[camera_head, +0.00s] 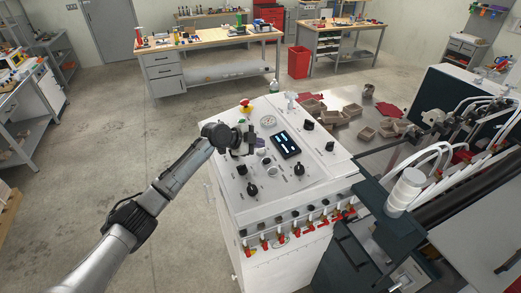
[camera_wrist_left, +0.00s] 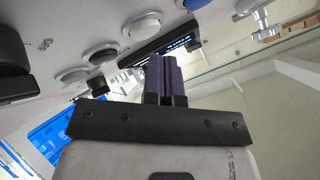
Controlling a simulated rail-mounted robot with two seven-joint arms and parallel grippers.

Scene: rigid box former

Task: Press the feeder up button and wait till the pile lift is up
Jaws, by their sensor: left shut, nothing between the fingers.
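The white control panel (camera_head: 285,165) slopes on top of the machine's cabinet. It carries a dark screen (camera_head: 285,145), black knobs and round buttons. My left gripper (camera_head: 248,148) is over the panel, left of the screen, and partly covers the buttons there. In the left wrist view, its two dark fingers (camera_wrist_left: 166,75) are together with nothing between them. Labels are too small to read, so I cannot tell which is feeder up or whether the fingertips touch one. The pile lift is not identifiable.
A red emergency stop (camera_head: 246,104) stands at the panel's far left corner. Red-handled valves (camera_head: 282,240) line its front edge. Several brown boxes (camera_head: 352,110) lie on the metal table behind. Hoses and dark machinery crowd the right. Open floor lies left.

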